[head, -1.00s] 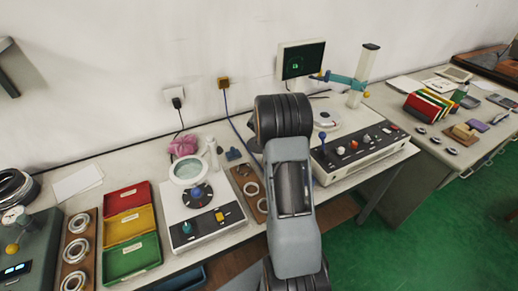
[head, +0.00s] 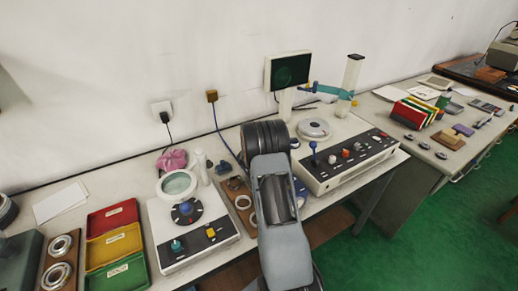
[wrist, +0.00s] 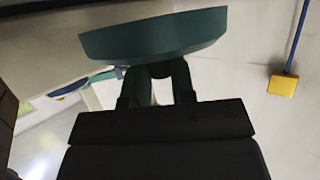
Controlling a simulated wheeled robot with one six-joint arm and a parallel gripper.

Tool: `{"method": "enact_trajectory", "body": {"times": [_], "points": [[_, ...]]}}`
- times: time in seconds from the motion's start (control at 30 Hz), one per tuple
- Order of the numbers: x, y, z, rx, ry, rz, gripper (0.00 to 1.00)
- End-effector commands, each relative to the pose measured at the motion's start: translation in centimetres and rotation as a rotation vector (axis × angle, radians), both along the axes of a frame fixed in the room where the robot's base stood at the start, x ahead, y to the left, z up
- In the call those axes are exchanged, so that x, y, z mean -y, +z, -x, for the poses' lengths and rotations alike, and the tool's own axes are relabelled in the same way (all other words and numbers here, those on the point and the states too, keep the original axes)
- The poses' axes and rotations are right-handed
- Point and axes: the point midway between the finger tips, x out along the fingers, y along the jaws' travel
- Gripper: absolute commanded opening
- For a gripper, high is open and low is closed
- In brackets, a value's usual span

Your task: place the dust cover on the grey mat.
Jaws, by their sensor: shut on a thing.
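A dark teal, shallow round piece, which I take to be the dust cover (wrist: 155,38), shows large at the top of the wrist view. My gripper (wrist: 158,72) is shut on it, with its two fingers close together below its lower edge. In the head view my arm hides the gripper and the held piece. I cannot make out the grey mat in either view.
A device with a round magnifier (head: 177,185) stands left of my arm, beside red, yellow and green trays (head: 114,253). A control console (head: 350,160) and a monitor (head: 288,70) stand to the right and behind. A brown wall box (head: 211,96) has a blue cord.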

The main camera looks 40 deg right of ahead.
Motion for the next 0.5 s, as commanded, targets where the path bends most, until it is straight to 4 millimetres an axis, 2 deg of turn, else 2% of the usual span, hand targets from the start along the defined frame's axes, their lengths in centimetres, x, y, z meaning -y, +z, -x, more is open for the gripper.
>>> {"method": "enact_trajectory", "body": {"times": [0.07,0.5], "points": [[0.00,-0.64,-0.01,0.000,0.001,0.000,0.00],[0.02,-1.31,-0.01,0.001,0.000,0.000,0.00]]}}
